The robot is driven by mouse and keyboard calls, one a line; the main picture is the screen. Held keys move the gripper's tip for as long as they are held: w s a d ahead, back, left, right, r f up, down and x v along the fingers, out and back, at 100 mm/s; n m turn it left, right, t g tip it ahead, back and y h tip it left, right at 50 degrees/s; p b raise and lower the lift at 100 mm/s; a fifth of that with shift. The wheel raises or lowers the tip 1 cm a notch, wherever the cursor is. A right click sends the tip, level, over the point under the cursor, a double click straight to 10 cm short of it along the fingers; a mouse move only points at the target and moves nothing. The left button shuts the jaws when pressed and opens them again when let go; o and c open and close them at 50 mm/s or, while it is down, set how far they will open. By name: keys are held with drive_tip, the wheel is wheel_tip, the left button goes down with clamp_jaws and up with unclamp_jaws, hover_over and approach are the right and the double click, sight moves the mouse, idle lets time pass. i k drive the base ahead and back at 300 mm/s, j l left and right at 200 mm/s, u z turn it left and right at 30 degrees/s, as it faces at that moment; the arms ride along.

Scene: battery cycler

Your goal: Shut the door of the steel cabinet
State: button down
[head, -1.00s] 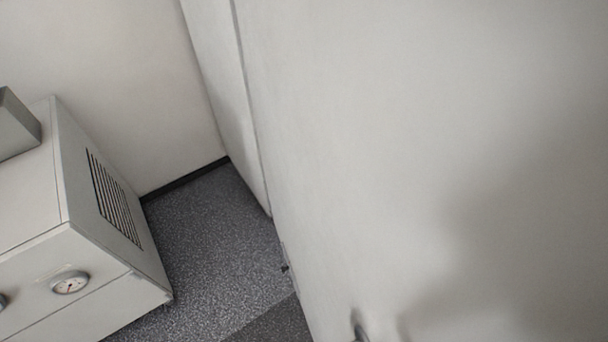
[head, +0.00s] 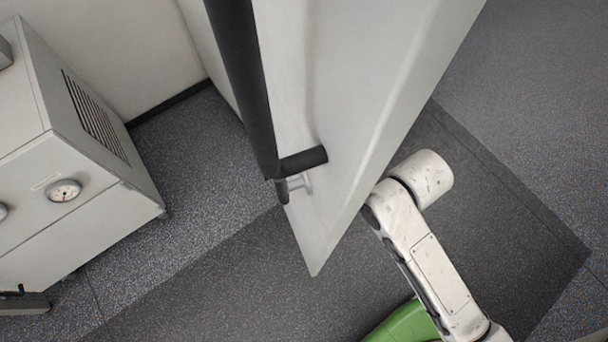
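The light grey steel door (head: 335,80) stands open in the head view. It slants from the top right down to a corner near the lower middle. A thick black bar handle (head: 245,75) runs down its left side, with a short black standoff at its lower end. A small pale metal fitting (head: 297,187) shows just below the standoff. My white arm link reaches up from the bottom right to the door's right side. My gripper is not in view; the door may be hiding it. The cabinet's inside cannot be seen.
A dark floor mat (head: 250,290) lies under the door. Speckled grey floor (head: 545,90) is clear at the right.

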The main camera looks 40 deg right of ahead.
sight(329, 90)
drive_tip(key=k+j, duration=0.2)
drive_tip(key=j, duration=0.85)
drive_tip(key=j+u, duration=0.25)
drive_tip(key=i+j+u, duration=0.2)
